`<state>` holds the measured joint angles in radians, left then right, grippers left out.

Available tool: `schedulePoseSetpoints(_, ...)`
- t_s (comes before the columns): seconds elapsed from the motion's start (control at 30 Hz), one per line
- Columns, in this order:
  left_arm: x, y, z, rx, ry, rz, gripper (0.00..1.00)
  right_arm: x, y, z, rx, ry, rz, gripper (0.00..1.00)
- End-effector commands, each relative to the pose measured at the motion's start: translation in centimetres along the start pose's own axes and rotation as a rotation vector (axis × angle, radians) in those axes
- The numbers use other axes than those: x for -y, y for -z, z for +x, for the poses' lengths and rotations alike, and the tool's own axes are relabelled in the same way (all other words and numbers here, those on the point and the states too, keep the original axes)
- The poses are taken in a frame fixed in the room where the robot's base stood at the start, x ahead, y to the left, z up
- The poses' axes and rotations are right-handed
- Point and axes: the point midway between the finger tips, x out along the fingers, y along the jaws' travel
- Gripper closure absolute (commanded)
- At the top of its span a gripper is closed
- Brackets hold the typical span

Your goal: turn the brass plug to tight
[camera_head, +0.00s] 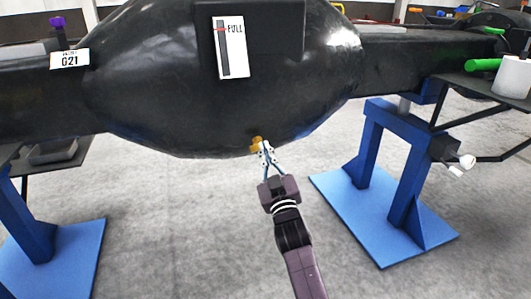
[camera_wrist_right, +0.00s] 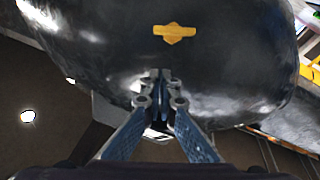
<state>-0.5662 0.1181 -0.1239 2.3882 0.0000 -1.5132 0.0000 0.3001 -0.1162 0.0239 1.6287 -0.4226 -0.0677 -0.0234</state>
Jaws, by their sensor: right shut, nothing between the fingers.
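The brass plug (camera_head: 256,143) sits low on the underside of the large black casting (camera_head: 150,90). In the right wrist view the plug (camera_wrist_right: 174,33) is a yellow piece with a wing on each side, above the fingertips in the picture. My right gripper (camera_head: 265,148) is shut and empty, its tips close to the plug in the head view. In the right wrist view the right gripper (camera_wrist_right: 160,82) shows a gap in the picture between its tips and the plug. I cannot tell whether it touches the casting. My left gripper is not in view.
Blue stands (camera_head: 395,170) support the casting on both sides. A shelf with a white container (camera_head: 513,78) is at right. The floor below is clear.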

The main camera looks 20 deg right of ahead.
Motion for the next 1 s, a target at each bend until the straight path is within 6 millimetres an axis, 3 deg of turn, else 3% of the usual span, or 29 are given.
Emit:
schedulePoseSetpoints(0.13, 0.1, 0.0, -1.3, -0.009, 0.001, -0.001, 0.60, 0.0, 0.0, 2.7, -0.002, -0.001, -0.001, 1.00)
schedulePoseSetpoints(0.23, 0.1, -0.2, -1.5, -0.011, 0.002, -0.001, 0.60, 0.1, -2.2, 2.8, 0.004, 0.001, -0.003, 1.00)
schedulePoseSetpoints(0.4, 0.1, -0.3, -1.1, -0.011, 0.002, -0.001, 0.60, 0.0, -3.5, 3.3, 0.000, 0.000, -0.002, 1.00)
schedulePoseSetpoints(1.0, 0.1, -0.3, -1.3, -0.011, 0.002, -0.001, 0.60, -0.1, -3.9, 3.4, 0.000, 0.004, 0.009, 1.00)
